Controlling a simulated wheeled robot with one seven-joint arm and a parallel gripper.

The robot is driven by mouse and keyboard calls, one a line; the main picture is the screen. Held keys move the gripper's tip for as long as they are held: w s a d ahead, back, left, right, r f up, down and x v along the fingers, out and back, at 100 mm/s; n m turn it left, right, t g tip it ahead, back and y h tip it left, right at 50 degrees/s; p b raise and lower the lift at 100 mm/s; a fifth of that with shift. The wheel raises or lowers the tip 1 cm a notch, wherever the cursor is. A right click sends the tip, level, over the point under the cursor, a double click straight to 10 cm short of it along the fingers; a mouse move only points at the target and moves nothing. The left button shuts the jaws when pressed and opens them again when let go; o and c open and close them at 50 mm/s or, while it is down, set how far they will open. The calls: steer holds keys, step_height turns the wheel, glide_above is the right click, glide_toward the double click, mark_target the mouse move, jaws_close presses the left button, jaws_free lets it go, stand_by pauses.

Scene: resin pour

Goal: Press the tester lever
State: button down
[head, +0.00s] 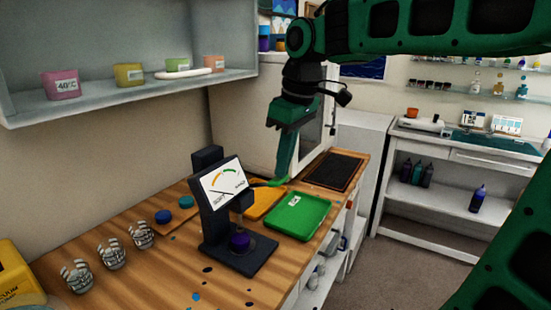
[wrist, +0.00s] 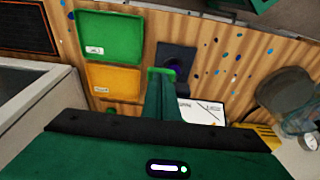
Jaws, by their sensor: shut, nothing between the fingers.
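The tester (head: 213,216) stands on the wooden bench, a dark stand with a tilted white dial. A purple disc (head: 240,241) sits on its base under a dark plunger. In the wrist view its dark base (wrist: 176,56) and part of the dial (wrist: 205,108) show beyond my fingers. My gripper (head: 278,181) is shut and empty, pointing down just right of the dial. It also shows in the wrist view (wrist: 162,73), overlapping the tester. A thin green piece reaches from my fingertips toward the dial; I cannot tell whether it is the lever, or whether they touch.
A green tray (head: 301,215) and an orange tray (head: 266,202) lie right of the tester. A shelf (head: 130,95) with small pots overhangs the back left. A yellow container (head: 15,280) stands front left.

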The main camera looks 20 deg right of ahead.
step_height(320, 180, down, 11)
steer(key=s+d+t+y, duration=0.1)
steer(key=s+d, duration=0.1)
steer(key=shift+s+t, duration=0.3)
steer(key=shift+s, duration=0.05)
stand_by(0.7)
stand_by(0.7)
steer(key=v, duration=1)
steer(key=shift+d+r, duration=0.15)
steer(key=shift+r, duration=0.1)
